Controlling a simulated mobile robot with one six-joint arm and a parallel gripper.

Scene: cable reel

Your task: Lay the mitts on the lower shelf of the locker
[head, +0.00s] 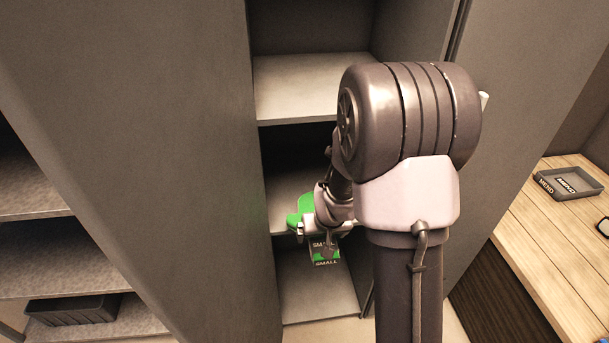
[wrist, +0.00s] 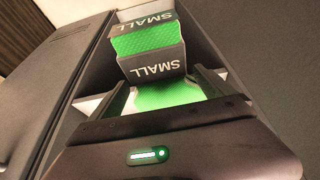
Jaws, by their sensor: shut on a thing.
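My gripper (head: 325,226) reaches into the open locker (head: 211,120), at its middle compartment. It is shut on the green mitts (head: 302,207). In the wrist view the smooth green of the mitts (wrist: 165,97) shows between the two fingers (wrist: 163,90). A dark piece marked SMALL twice, with textured green between the labels, shows just past the fingers (wrist: 150,45) and below the gripper (head: 323,256). I cannot tell whether it is a tray or part of the mitts.
The upper shelf (head: 305,85) is empty where it shows. My arm hides the locker's right side. At left, a rack (head: 55,265) holds a dark bin (head: 72,310). At right, a wooden bench (head: 550,215) carries a grey tray marked MEND (head: 570,184).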

